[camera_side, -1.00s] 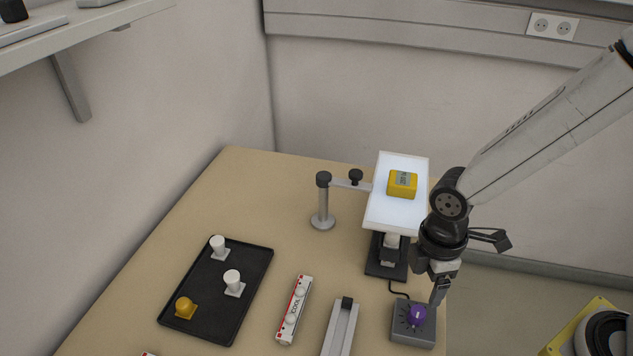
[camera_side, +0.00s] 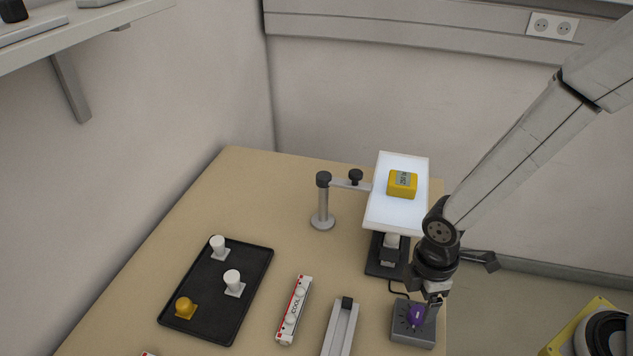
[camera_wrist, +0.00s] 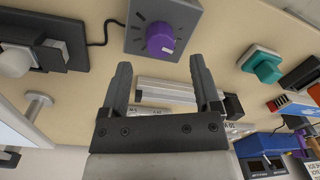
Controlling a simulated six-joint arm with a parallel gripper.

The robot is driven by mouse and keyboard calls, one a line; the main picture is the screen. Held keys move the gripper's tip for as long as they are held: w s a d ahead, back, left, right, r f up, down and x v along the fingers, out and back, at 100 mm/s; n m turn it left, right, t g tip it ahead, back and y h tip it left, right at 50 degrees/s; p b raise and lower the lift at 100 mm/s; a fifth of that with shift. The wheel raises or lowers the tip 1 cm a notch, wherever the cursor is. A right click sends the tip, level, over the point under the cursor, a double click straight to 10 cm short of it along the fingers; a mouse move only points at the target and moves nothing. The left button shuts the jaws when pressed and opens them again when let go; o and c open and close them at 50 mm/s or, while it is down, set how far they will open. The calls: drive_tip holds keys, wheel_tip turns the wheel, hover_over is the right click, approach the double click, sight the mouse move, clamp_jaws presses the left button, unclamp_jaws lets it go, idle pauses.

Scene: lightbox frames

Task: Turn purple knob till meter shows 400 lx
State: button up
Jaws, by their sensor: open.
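The purple knob (camera_side: 417,316) sits on top of a grey control box (camera_side: 411,335) at the table's front right. In the wrist view the knob (camera_wrist: 160,38) has a light pointer line and dark scale marks around it. My gripper (camera_side: 436,306) is just behind and right of the knob in the side view, close to it. In the wrist view my gripper's two fingers (camera_wrist: 158,72) are apart and empty, with the knob beyond their tips. The yellow meter (camera_side: 402,184) lies on the lit white panel (camera_side: 388,217); its display is too small to read surely.
A black tray (camera_side: 258,268) holds two white pieces and a yellow one. A white-red box (camera_side: 294,311) and a grey rail (camera_side: 340,330) lie left of the control box. A post with an arm (camera_side: 323,202) stands by the panel. A teal object (camera_wrist: 262,64) shows in the wrist view.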

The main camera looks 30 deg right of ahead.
sight(418, 311)
drive_tip(key=shift+s+f, duration=0.1)
drive_tip(key=shift+f, duration=1.85)
drive_tip(key=shift+c, duration=0.2)
clamp_jaws()
